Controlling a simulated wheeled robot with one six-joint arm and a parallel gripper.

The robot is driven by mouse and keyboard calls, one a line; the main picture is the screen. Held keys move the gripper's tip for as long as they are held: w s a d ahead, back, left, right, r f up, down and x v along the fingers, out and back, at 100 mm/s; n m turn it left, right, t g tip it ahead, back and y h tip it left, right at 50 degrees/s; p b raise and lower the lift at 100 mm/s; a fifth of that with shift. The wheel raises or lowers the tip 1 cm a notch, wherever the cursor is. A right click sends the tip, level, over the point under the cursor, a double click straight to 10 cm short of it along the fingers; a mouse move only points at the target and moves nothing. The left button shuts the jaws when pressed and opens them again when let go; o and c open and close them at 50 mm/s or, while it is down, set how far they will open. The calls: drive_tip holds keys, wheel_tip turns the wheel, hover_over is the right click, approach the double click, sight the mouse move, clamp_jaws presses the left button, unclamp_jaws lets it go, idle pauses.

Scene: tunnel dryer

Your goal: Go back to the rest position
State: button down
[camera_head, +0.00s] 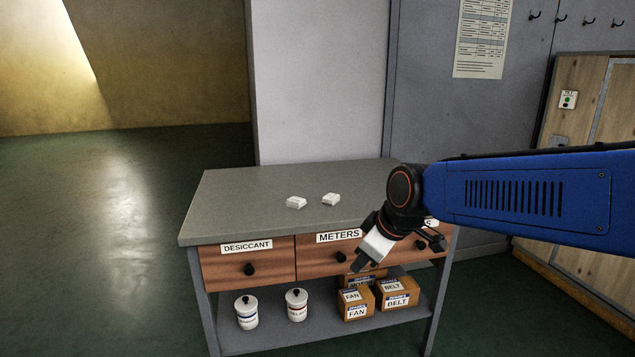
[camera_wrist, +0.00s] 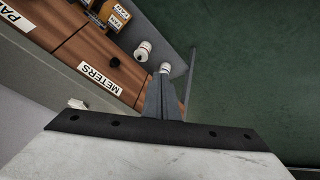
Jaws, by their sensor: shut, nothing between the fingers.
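My gripper (camera_head: 362,262) hangs in front of the bench's drawer row in the head view, near the METERS drawer (camera_head: 318,258). Its fingers are shut and empty; they also show in the wrist view (camera_wrist: 165,84), pointing toward the drawer fronts and lower shelf. My blue arm reaches in from the right and covers part of the right-hand drawer (camera_head: 430,243) and its label. I cannot tell from these views whether the fingers touch the drawer front. The drawers in view look closed.
Two small white packets (camera_head: 296,202) lie on the grey bench top (camera_head: 250,188). The lower shelf (camera_head: 275,338) holds two white jars (camera_head: 246,313) and several labelled boxes (camera_head: 356,305). A wooden door panel (camera_head: 575,85) stands at the right. The green floor (camera_head: 100,240) at left is clear.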

drive_tip(key=s+d+f+m+h, duration=0.1)
drive_tip(key=s+d+f+m, duration=0.2)
drive_tip(key=s+d, duration=0.6)
drive_tip(key=s+d+f+m+h, duration=0.2)
drive_tip(key=s+d+f+m, duration=0.2)
drive_tip(key=s+d+m, duration=0.4)
drive_tip(key=s+d, duration=0.2)
drive_tip(key=s, duration=0.2)
drive_tip(key=shift+s+d, duration=0.25)
drive_tip(key=shift+d, duration=0.05)
